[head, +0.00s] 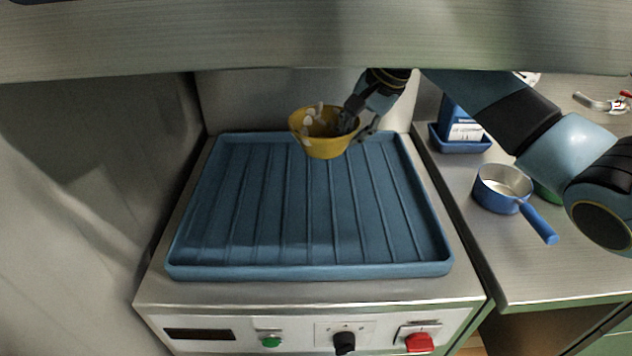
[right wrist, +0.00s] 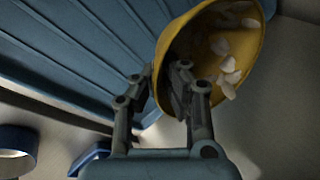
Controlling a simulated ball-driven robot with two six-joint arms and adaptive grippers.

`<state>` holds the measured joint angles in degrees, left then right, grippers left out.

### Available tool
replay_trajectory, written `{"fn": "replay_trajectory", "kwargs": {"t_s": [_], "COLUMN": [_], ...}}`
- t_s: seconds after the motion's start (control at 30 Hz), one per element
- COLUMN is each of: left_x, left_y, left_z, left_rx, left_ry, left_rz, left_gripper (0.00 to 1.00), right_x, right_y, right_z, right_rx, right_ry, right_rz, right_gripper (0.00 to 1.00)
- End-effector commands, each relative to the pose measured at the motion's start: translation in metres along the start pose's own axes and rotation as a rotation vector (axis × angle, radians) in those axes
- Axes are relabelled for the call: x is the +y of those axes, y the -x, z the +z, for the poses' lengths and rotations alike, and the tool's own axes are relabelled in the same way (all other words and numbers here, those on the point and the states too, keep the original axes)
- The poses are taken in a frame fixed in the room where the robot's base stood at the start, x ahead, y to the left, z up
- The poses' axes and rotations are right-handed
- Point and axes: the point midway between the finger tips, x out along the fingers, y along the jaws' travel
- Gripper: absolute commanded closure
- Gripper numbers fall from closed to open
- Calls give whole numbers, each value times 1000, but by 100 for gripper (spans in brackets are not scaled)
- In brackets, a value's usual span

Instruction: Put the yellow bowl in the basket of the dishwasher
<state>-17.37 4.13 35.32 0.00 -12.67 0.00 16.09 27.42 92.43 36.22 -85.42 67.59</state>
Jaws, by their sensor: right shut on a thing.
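The yellow bowl (head: 322,147) is over the far part of the blue ribbed basket (head: 310,270) of the dishwasher. From these frames I cannot tell whether it touches the ribs. White pieces show inside the bowl. My right gripper (head: 360,126) is shut on the bowl's right rim, with one finger inside and one outside. In the right wrist view the bowl (right wrist: 247,62) is tilted in the picture and the fingers (right wrist: 168,92) pinch its wall. My left gripper is not in view.
The dishwasher front (head: 300,335) has a green button, a black knob and a red switch. A blue saucepan (head: 503,190) and a blue tray with a box (head: 462,140) stand on the right counter. A metal hood edge (head: 300,40) crosses above. The basket's near part is clear.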

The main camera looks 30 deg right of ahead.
Motion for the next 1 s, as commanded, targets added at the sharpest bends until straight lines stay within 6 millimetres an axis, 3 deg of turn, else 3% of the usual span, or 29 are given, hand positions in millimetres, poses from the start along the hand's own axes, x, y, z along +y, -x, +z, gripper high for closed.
{"fn": "replay_trajectory", "kwargs": {"t_s": [0.1,0.33,0.5,0.73,0.97,1.0], "left_x": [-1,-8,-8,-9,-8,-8], "left_y": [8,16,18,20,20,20], "left_z": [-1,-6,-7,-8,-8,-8], "left_rx": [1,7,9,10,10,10], "left_ry": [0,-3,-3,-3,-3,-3], "left_rz": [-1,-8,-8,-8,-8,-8], "left_gripper": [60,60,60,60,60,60], "right_x": [1,4,6,20,22,22], "right_y": [-18,-46,-55,-85,-89,-89], "right_z": [34,77,86,87,87,87], "right_rx": [-7,-3,0,1,2,2], "right_ry": [-2,-4,-3,-3,-2,-2], "right_rz": [-2,-2,-1,0,-1,0], "right_gripper": [100,100,100,100,100,93]}}
